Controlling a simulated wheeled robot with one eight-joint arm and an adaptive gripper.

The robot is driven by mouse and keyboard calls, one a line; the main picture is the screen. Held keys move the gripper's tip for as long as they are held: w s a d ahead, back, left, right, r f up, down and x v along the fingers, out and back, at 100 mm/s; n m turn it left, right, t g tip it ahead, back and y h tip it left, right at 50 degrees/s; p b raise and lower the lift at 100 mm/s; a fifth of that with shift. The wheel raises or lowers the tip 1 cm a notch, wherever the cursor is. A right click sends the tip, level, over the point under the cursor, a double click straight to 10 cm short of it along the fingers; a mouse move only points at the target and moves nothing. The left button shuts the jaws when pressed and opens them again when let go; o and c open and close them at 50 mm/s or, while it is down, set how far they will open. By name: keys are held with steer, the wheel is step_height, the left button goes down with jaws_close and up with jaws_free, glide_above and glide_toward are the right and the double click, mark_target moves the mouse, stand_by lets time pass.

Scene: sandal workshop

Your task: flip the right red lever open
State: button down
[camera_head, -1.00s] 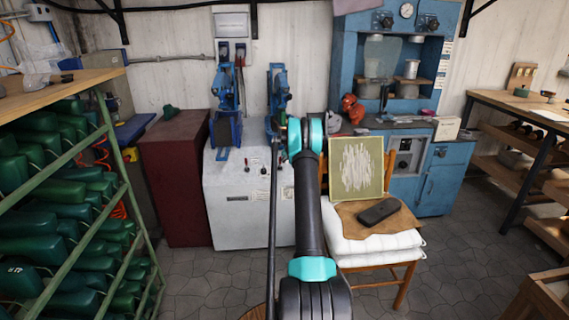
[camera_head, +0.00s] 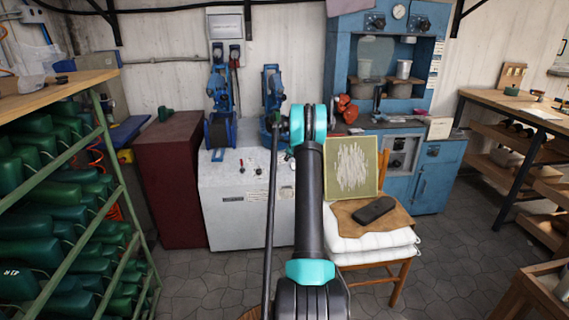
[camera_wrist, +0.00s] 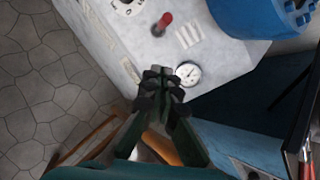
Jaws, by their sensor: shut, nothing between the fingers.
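The red lever (camera_wrist: 162,24) stands up from the pale top of the white machine (camera_wrist: 225,55) in the wrist view, near the top of the picture. A round white gauge (camera_wrist: 187,75) sits on the machine to its lower right. My gripper (camera_wrist: 162,75) is shut and empty, with its dark fingertips below the lever in the picture and apart from it, close to the gauge's left side. In the head view the white machine (camera_head: 226,210) stands ahead, and my arm hides part of it. The small levers on its top are too small there to tell apart.
Two blue presses (camera_head: 220,95) rise from the back of the machine. A chair with white cushions (camera_head: 365,240) and a framed panel (camera_head: 352,167) stands close on the right. A green rack of shoe lasts (camera_head: 125,185) is on the left. Tiled floor lies between.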

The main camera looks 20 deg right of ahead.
steer(key=shift+w+r+v, duration=0.15)
steer(key=shift+v, duration=1)
steer(key=shift+w+r+v, duration=0.15)
steer(key=shift+v, duration=1)
steer(key=shift+d, duration=0.15)
steer(key=s+a+r+n+g, duration=0.1)
steer(key=s+a+r+n, duration=0.2)
steer(key=s+a+n, duration=0.35)
steer(key=s+a+r+n, duration=0.3)
steer(key=s+a, duration=0.6)
steer(key=s+a+r+n+g, duration=0.1)
steer(key=s+a+r+n, duration=0.2)
steer(key=s+a+n, duration=0.35)
steer(key=s+a+f+n, duration=0.2)
steer(key=s+a+n, duration=0.2)
steer(key=s, duration=0.8)
steer(key=s+a+f+n+g, duration=0.1)
steer(key=s+a+f+n, duration=0.2)
steer(key=s, duration=0.9)
steer(key=s+a+f+n+g, duration=0.1)
steer(key=s+a+n, duration=0.4)
steer(key=s, duration=0.7)
steer(key=shift+s+f+n, duration=0.4)
steer(key=shift+f+n, duration=0.4)
